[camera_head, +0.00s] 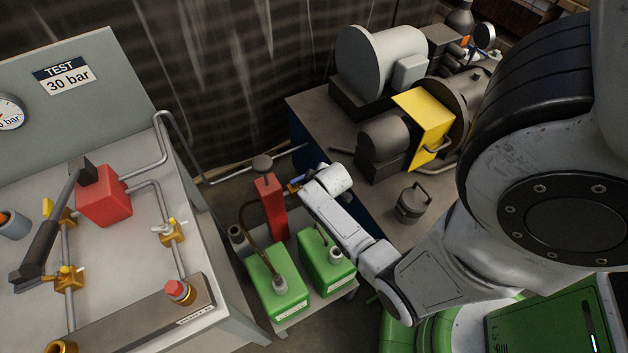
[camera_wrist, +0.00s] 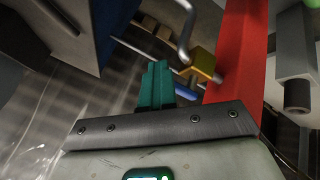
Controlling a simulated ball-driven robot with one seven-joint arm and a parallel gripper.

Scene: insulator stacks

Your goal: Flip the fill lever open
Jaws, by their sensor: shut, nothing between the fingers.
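My gripper (camera_wrist: 158,82) shows in the wrist view as teal fingers closed together with nothing between them. In the head view my white arm reaches down to the red post (camera_head: 270,207), and the fingertips there are too small to make out clearly. The red post (camera_wrist: 238,55) stands just right of the fingers in the wrist view. A brass-yellow block (camera_wrist: 203,65) with a bent grey rod (camera_wrist: 187,28) sits beside the post, beyond the fingertips. I cannot tell which part is the fill lever.
Two green canisters, one left (camera_head: 275,283) and one right (camera_head: 328,262), stand on a low stand below my arm. A grey bench (camera_head: 120,245) with a red block (camera_head: 104,197) is at left. A table with a motor and yellow guard (camera_head: 425,120) stands behind.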

